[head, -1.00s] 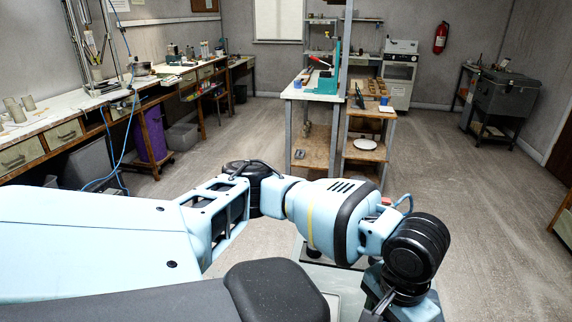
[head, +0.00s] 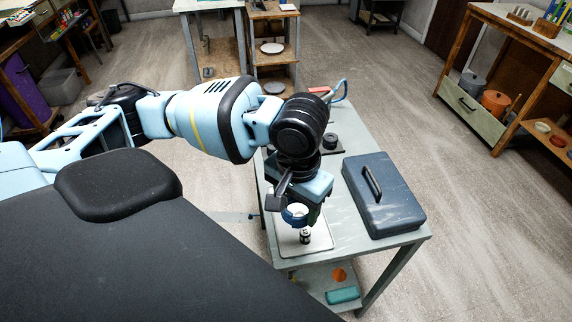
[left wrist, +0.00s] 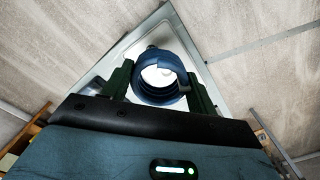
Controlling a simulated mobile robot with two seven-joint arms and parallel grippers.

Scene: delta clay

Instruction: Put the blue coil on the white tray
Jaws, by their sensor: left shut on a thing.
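The blue coil (head: 289,219) is a ring-shaped thing held in my left gripper (head: 297,212). In the left wrist view the coil (left wrist: 137,80) sits between the two fingers of the left gripper (left wrist: 160,85), which are shut on it. The white tray (head: 317,244) lies flat on a grey table, beneath and around the gripper. The coil appears to be above the tray; the exact gap is hard to tell. My gripper and wrist hide the tray's far part. My right gripper is not in view.
A small black-and-white item (head: 305,237) stands on the tray close to the coil. A dark blue case (head: 392,210) lies on the table (head: 352,252) to the right. A dark round item (head: 330,142) is farther back. Open floor surrounds the table.

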